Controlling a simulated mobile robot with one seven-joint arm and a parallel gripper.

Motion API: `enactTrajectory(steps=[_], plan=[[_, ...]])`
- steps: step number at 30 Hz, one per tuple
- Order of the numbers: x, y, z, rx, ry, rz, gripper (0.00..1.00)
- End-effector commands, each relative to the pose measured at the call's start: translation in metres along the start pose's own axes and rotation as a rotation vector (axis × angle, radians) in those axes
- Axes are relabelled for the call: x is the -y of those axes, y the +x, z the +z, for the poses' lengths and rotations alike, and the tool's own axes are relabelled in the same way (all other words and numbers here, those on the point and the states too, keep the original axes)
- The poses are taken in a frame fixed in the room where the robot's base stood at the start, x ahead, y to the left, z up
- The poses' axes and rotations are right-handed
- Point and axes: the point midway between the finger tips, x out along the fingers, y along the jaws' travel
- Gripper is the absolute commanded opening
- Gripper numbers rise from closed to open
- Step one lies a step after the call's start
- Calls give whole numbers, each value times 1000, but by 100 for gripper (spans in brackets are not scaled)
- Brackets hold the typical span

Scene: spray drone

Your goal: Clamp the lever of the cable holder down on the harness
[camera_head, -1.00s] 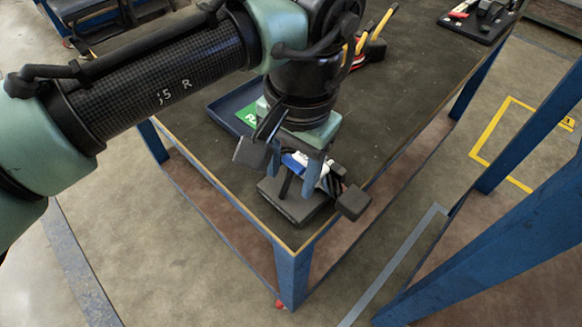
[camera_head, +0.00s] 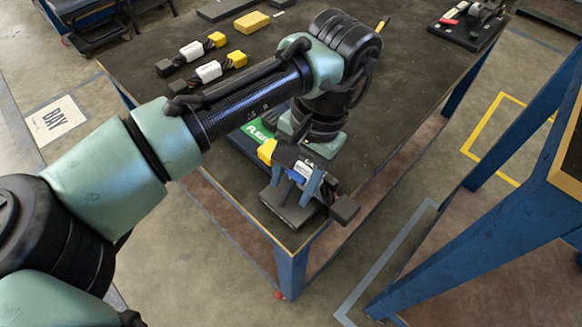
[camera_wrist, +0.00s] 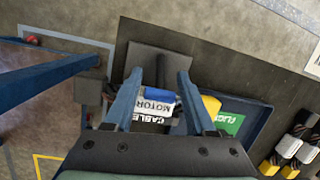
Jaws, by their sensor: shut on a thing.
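The cable holder (camera_head: 283,212) has a dark square base near the table's front corner; the base also shows in the wrist view (camera_wrist: 150,60). The harness (camera_head: 343,208) lies across it, with a dark block at one end and a yellow connector (camera_head: 267,150) at the other. In the wrist view its white label (camera_wrist: 155,108) reads MOTOR. My gripper (camera_head: 297,188) points down over the holder, its two blue-grey fingers on either side of the lever's blue grip (camera_wrist: 160,96). It is shut on the lever. The fingers hide where lever and harness meet.
A dark blue tray (camera_wrist: 258,122) with a green label lies close beside the holder. Two more harnesses (camera_head: 208,72) and a yellow block (camera_head: 251,22) lie farther back. A blue-framed table (camera_head: 480,225) stands at the right across a gap.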

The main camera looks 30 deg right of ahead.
Motion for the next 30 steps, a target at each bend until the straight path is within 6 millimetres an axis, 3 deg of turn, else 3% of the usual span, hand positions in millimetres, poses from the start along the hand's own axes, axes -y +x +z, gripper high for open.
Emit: enactTrajectory(steps=[10, 11, 15, 25, 30], plan=[[-2, 1, 0, 9, 6, 0, 0], [-2, 1, 0, 9, 6, 0, 59], [-2, 1, 0, 9, 5, 0, 84], [-1, -2, 0, 7, 3, -2, 84], [-1, -26, 0, 6, 4, -2, 84]])
